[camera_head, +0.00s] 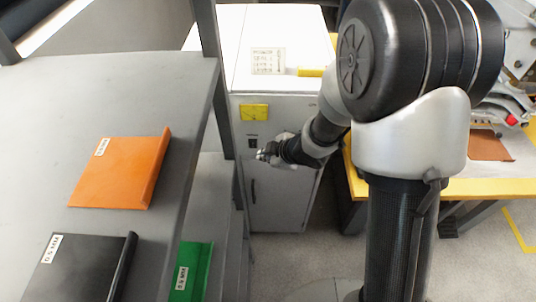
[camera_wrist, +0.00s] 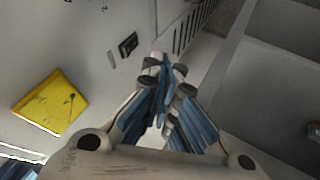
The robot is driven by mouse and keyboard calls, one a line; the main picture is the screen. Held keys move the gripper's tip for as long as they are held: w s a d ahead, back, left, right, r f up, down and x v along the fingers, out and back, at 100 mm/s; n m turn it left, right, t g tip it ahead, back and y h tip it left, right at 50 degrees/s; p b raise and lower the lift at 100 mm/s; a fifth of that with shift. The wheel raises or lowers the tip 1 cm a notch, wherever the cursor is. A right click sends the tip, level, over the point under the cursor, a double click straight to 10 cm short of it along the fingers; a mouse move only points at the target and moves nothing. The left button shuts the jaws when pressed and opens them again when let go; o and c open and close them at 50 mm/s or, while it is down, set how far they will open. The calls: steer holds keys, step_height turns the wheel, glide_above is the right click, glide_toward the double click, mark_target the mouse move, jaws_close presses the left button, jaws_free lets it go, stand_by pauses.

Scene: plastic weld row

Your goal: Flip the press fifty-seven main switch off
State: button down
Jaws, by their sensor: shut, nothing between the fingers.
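A grey-white cabinet (camera_head: 280,200) stands beyond the shelves, with a yellow label plate (camera_head: 254,112) on its front. A small dark switch (camera_head: 252,142) sits below the plate. In the wrist view the dark switch (camera_wrist: 128,45) is on the cabinet face, just beyond and left of my fingertips, and the yellow plate (camera_wrist: 50,102) is at the left. My gripper (camera_head: 262,155) is in front of the cabinet, a little below and right of the switch. In the wrist view its fingers (camera_wrist: 163,68) are shut and empty. I cannot tell the switch's position or whether the fingers touch the cabinet.
A grey shelf (camera_head: 100,85) at the left holds an orange binder (camera_head: 120,175) and a black binder (camera_head: 75,270). A green binder (camera_head: 190,270) lies lower. A yellow-edged bench (camera_head: 490,187) stands at the right. Dark louvres (camera_wrist: 190,28) lie beyond the fingertips.

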mark_target(255, 146)
steer(key=shift+w+a+f+b, duration=0.2)
steer(key=shift+w+a+f, duration=0.25)
steer(key=shift+w+f, duration=0.6)
steer(key=shift+w+a+f+b, duration=0.35)
steer(key=shift+w+f, duration=0.3)
steer(key=shift+w, duration=0.85)
steer(key=shift+w+a+f+b, duration=0.1)
steer(key=shift+w+a+f, duration=0.4)
steer(key=shift+w+f, duration=0.55)
steer(key=shift+w+r+p, duration=0.3)
steer(key=shift+r, duration=0.05)
steer(key=shift+w+r+p, duration=0.15)
steer(key=shift+w+p, duration=0.05)
steer(key=shift+p, duration=0.3)
steer(key=shift+w, duration=0.15)
